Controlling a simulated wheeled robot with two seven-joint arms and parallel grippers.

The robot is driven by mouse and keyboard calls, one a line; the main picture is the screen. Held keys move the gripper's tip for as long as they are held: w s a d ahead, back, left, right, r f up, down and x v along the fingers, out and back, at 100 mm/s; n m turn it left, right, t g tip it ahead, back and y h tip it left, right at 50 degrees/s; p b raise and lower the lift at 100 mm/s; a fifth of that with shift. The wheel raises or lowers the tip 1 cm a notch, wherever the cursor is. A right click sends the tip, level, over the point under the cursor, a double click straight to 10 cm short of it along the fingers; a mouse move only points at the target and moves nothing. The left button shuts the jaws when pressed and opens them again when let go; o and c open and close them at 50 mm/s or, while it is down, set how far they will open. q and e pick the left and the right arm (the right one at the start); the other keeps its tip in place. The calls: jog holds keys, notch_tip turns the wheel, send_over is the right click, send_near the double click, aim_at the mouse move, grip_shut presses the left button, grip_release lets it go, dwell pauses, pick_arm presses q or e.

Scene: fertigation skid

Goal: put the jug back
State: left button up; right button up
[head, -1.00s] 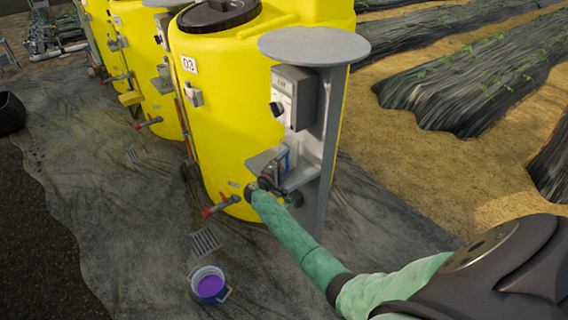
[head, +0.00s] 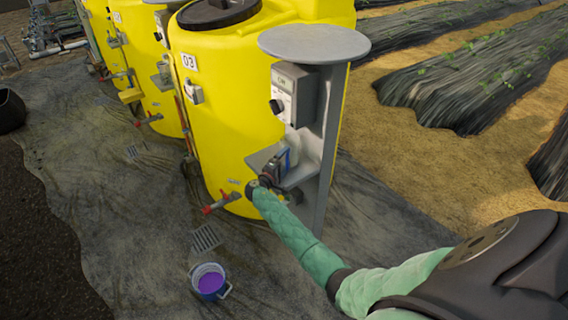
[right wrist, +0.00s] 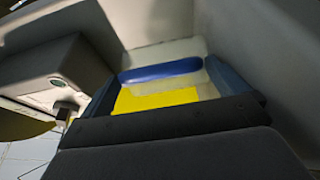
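The jug (head: 292,139) is pale with blue parts, at the small grey shelf (head: 299,176) on the post beside the yellow tank. In the right wrist view the jug (right wrist: 155,97) shows a yellow patch and a blue band, between my two blue-grey fingers. My right gripper (head: 282,160) reaches in from the front right and looks shut on the jug. The jug's base is mostly hidden, so I cannot tell if it touches the shelf. My left gripper is not in view.
A grey control box (head: 298,95) hangs on the post just above the jug, under a round grey top (head: 314,43). The yellow tank (head: 230,110) stands close behind. A red-handled valve (head: 220,203) sticks out low. A bucket of purple liquid (head: 209,282) stands on the ground.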

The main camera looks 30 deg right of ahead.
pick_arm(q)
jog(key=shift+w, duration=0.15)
pick_arm(e)
jog(key=shift+r, duration=0.1)
